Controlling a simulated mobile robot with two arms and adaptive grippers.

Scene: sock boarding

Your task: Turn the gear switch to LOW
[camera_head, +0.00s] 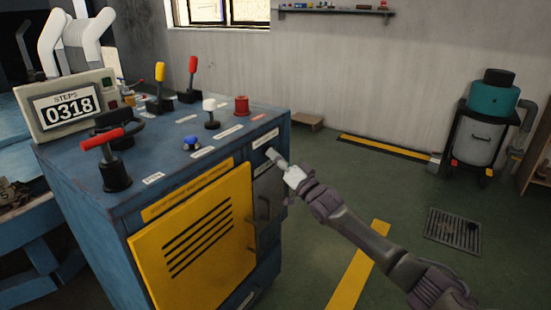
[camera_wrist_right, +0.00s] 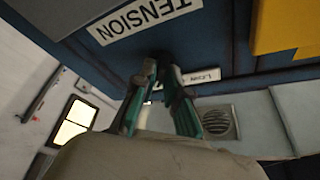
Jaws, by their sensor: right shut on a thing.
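A small white label (camera_wrist_right: 203,76) beside the fingertips is too blurred to read surely. A larger label (camera_wrist_right: 145,18) reads TENSION. My left gripper is not in view.
The cabinet top carries a red-handled lever (camera_head: 115,170), a yellow lever (camera_head: 160,85), another red lever (camera_head: 191,75), a blue button (camera_head: 192,143) and a counter (camera_head: 67,106) reading 0318. A yellow door (camera_head: 195,245) is on the front.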

